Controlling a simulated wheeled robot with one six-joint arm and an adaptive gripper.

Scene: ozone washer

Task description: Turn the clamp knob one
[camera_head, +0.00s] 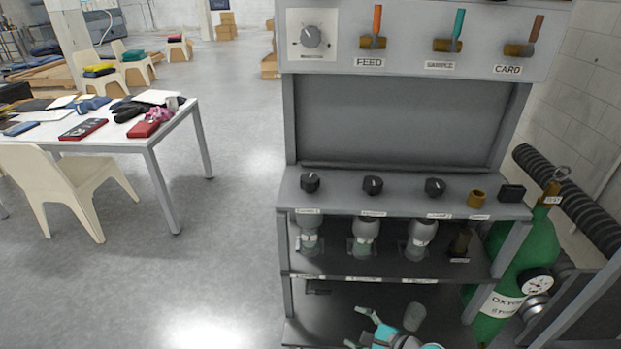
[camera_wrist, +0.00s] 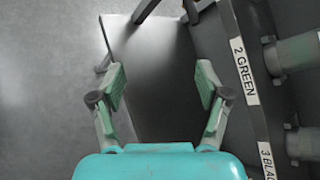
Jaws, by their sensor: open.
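Three black knobs stand in a row on the grey rack's upper ledge in the head view: a left knob (camera_head: 310,182), a middle knob (camera_head: 372,185) and a right knob (camera_head: 435,187). The small labels below them are too blurred to read, so I cannot confirm which is clamp knob one. My gripper (camera_head: 357,328) is low at the bottom edge of the head view, well below the knobs and apart from them. In the wrist view, my gripper (camera_wrist: 160,82) is open, with nothing between its fingers. No black knob can be made out there.
Three clear-grey vessels, including the left one (camera_head: 309,236), hang below the ledge. A green oxygen cylinder (camera_head: 522,270) stands at right. The wrist view shows a "2 GREEN" label (camera_wrist: 244,71) on a dark shelf edge close at right. A white table (camera_head: 170,122) stands left, with clear floor between.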

